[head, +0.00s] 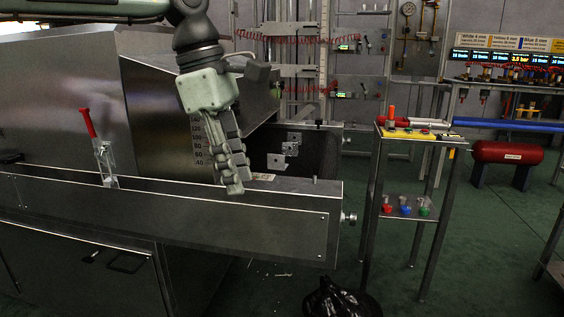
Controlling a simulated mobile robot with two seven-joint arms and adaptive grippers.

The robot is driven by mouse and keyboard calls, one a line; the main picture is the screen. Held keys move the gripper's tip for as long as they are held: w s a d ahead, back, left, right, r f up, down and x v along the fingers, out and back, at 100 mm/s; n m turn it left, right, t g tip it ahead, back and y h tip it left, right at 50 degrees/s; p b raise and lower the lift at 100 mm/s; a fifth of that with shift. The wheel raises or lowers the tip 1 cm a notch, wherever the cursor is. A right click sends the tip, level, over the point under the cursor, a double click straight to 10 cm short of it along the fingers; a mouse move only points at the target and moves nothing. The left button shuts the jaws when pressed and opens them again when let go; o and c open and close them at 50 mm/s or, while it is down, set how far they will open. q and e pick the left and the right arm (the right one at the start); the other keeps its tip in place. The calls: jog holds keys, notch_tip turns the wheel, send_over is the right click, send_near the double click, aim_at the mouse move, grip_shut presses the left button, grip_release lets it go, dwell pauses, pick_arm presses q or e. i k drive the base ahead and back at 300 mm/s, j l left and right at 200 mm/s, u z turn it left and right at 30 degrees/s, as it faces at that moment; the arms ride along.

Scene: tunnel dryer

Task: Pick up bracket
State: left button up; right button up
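Small light metal bracket pieces (291,149) show against the dark surface just beyond the long steel rail, right of my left gripper. They look flat, with holes, and they lie close together; I cannot tell whether they are one part or several. My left gripper (235,182) hangs from the arm at the top, its ridged fingers pointing down over the rail. A dark finger-like block sticks out to the right from its palm. The gripper looks open and holds nothing that I can see. It is apart from the bracket in the picture.
The steel rail (200,215) with a red-handled clamp (89,124) runs along the front. A dryer housing (60,85) stands at left.

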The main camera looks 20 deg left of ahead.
aim_at(274, 161)
jog(key=i+j, duration=0.2)
jog(key=i, duration=0.35)
jog(key=i+j, duration=0.2)
jog(key=i, duration=0.35)
